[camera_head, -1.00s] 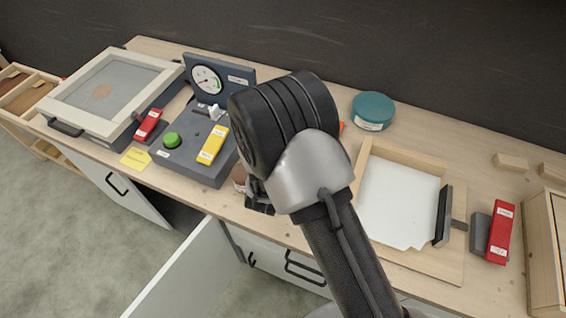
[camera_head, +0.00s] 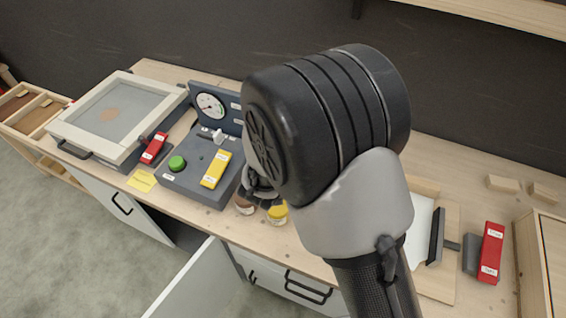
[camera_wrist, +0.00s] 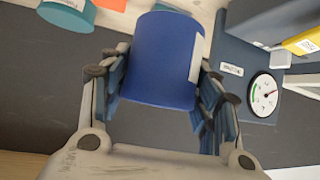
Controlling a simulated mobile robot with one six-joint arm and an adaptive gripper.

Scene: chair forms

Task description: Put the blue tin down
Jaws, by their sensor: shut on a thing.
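The blue tin (camera_wrist: 165,62) is a plain blue cylinder with a pale label on its right side. In the wrist view it sits between the two fingers of my gripper (camera_wrist: 163,80), which are shut on it. In the head view my gripper (camera_head: 262,186) shows only partly, beside the large wrist joint. The blue tin is hidden there, so its height above the bench cannot be told from that view.
A brown tin (camera_head: 244,204) and a yellow tin (camera_head: 278,212) stand near the bench's front edge below my gripper. The gauge console (camera_head: 200,170) is left of them. A teal tin (camera_wrist: 68,12) shows in the wrist view. Bare wood (camera_head: 465,165) lies at the back right.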

